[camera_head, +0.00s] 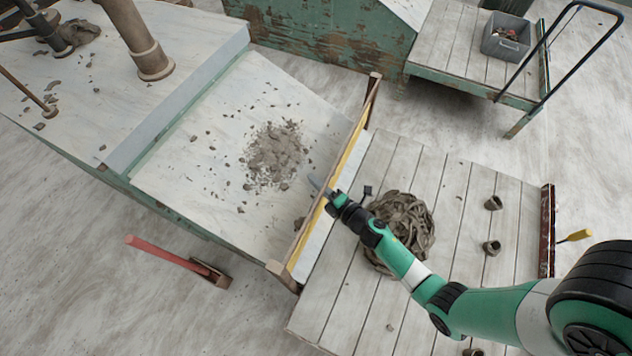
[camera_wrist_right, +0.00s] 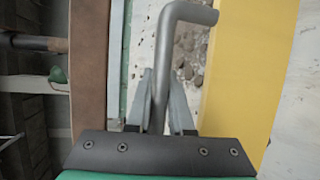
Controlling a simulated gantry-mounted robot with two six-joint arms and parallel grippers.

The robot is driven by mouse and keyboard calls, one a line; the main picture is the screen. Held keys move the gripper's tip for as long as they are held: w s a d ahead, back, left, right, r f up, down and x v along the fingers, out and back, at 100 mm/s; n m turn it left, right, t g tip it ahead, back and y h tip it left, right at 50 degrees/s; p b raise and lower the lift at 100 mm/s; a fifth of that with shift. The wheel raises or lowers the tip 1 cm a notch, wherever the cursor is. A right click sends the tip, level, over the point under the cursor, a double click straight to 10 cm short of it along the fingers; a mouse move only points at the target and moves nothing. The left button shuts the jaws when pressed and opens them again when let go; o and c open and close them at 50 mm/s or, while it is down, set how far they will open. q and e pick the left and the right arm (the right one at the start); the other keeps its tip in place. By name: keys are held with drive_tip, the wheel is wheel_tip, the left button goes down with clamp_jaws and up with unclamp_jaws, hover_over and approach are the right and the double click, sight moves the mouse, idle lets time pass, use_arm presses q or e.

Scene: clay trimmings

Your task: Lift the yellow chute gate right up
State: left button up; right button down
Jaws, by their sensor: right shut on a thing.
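The yellow chute gate (camera_head: 348,151) shows as a thin yellow strip across the lower end of the pale chute (camera_head: 190,165), beside a wooden frame bar. In the right wrist view the gate is a broad yellow panel (camera_wrist_right: 252,70) on the right. My right gripper (camera_head: 321,186) is at the middle of the gate. In the wrist view its fingers (camera_wrist_right: 160,100) are shut on a grey bent metal handle (camera_wrist_right: 188,14). A heap of grey clay trimmings (camera_head: 274,154) lies on the chute. My left gripper is not in view.
A red-handled tool (camera_head: 165,254) lies on the floor. A cart at the upper right carries a grey bin (camera_head: 506,37). Floor at the left is mostly clear.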

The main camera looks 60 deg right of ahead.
drive_tip(key=c, duration=0.8)
unclamp_jaws()
drive_tip(key=shift+s+r, duration=0.1)
drive_tip(key=p+v, duration=0.3)
drive_tip(key=v, duration=0.8)
drive_tip(key=shift+s+a, duration=0.2)
drive_tip(key=shift+s, duration=0.05)
